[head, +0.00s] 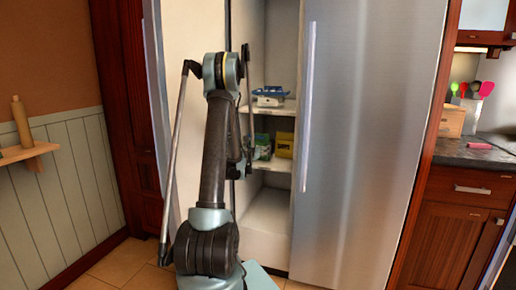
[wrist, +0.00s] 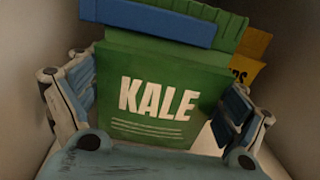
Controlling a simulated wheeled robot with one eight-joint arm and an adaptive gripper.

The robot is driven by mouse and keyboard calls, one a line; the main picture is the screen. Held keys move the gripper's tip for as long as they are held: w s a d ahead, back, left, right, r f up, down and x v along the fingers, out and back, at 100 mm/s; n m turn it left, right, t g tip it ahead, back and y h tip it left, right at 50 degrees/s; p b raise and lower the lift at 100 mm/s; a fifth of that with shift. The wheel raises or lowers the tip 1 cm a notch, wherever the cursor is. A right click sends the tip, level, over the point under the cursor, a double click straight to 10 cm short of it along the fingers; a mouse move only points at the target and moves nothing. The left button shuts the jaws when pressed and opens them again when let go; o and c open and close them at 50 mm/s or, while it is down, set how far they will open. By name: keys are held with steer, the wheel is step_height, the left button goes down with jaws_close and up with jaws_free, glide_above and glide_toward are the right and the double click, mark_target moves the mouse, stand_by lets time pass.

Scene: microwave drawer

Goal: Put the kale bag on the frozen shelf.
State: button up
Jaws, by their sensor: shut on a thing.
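The kale bag (wrist: 155,98) is a green, box-like pack with white KALE lettering, seen front-on in the wrist view. My gripper (wrist: 155,108) is shut on it, with one finger at each side. In the head view my arm hides most of the gripper. The tall fridge compartment stands open there, with an upper shelf (head: 275,111) and a lower shelf (head: 270,167). A green item (head: 262,147) shows on the lower shelf beside my arm; I cannot tell whether it is the kale bag. No label shows which shelf is the frozen one.
A yellow pack (head: 284,144) stands on the lower shelf; a yellow pack (wrist: 246,58) also shows behind the kale bag. A blue item (head: 270,92) sits on the upper shelf. A blue bar (wrist: 148,22) crosses above the kale bag. The closed steel door (head: 365,150) bounds the right.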

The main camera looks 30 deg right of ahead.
steer(key=shift+f, duration=0.4)
stand_by(0.5)
steer(key=o, duration=1.1)
steer(key=shift+s+a, duration=0.1)
steer(key=v, duration=1.1)
steer(key=shift+s+a, duration=0.2)
steer(key=shift+a, duration=0.15)
